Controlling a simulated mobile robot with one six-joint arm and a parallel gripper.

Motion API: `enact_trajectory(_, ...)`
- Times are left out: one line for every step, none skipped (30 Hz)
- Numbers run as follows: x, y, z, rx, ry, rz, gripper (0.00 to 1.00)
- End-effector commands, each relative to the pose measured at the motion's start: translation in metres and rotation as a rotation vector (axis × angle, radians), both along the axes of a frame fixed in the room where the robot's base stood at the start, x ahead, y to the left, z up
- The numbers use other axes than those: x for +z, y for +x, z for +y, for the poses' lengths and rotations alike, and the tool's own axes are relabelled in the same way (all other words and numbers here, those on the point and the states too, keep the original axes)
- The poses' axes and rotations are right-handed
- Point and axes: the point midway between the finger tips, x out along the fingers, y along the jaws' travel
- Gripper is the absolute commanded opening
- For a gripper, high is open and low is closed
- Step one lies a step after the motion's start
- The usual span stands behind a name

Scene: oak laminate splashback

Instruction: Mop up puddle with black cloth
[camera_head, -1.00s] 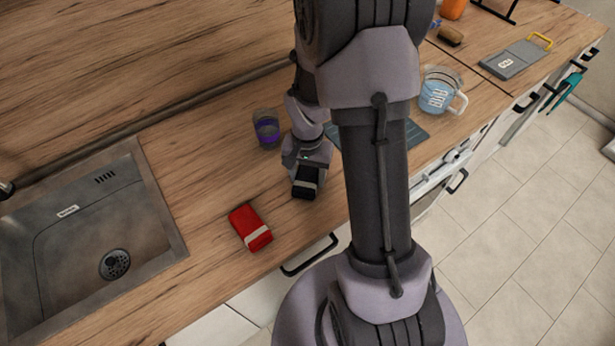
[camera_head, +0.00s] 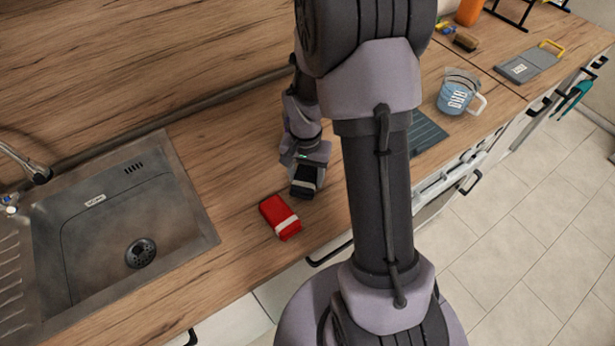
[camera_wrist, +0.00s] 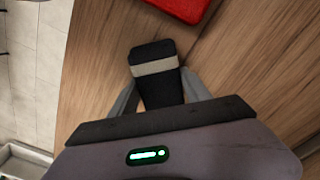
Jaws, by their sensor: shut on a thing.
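The black cloth (camera_head: 303,184) is a folded dark block with a pale band. My gripper (camera_head: 305,178) is shut on it over the wooden counter, behind a red folded cloth. In the wrist view the black cloth (camera_wrist: 155,85) sits between the two grey fingers of my gripper (camera_wrist: 158,92), its banded end pointing away from the palm. I cannot tell whether the cloth touches the counter. I can make out no puddle in either view; my arm hides part of the counter.
The red cloth (camera_head: 280,217) lies close to my gripper; it also shows in the wrist view (camera_wrist: 186,5). A metal sink (camera_head: 110,235) is at left. Right of my arm are a grey-blue panel (camera_head: 427,133), a jug of blue liquid (camera_head: 457,93) and a grey board (camera_head: 528,65).

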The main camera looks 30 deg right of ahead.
Motion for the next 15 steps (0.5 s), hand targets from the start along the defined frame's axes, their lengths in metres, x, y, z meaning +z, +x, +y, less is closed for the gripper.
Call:
enact_trajectory(0.016,0.002,0.0,0.0,-0.001,-0.004,0.12)
enact_trajectory(0.018,0.002,0.0,0.0,-0.001,-0.003,0.12)
enact_trajectory(0.021,0.003,0.0,0.001,-0.001,-0.003,0.12)
enact_trajectory(0.024,0.003,0.0,0.001,-0.001,-0.003,0.12)
enact_trajectory(0.027,0.004,0.0,0.001,-0.001,-0.004,0.12)
enact_trajectory(0.032,0.005,0.0,0.002,-0.001,-0.004,0.12)
enact_trajectory(0.035,0.005,0.0,0.002,-0.001,-0.004,0.12)
enact_trajectory(0.038,0.005,0.0,0.002,-0.001,-0.004,0.12)
enact_trajectory(0.042,0.006,0.0,0.002,-0.001,-0.004,0.12)
enact_trajectory(0.045,0.006,0.0,0.003,-0.001,-0.004,0.12)
enact_trajectory(0.048,0.007,0.0,0.003,-0.001,-0.004,0.12)
enact_trajectory(0.051,0.007,0.0,0.004,-0.001,-0.004,0.12)
enact_trajectory(0.054,0.008,0.0,0.004,-0.001,-0.004,0.12)
enact_trajectory(0.057,0.008,0.0,0.004,-0.001,-0.004,0.12)
enact_trajectory(0.061,0.009,0.0,0.005,-0.001,-0.004,0.12)
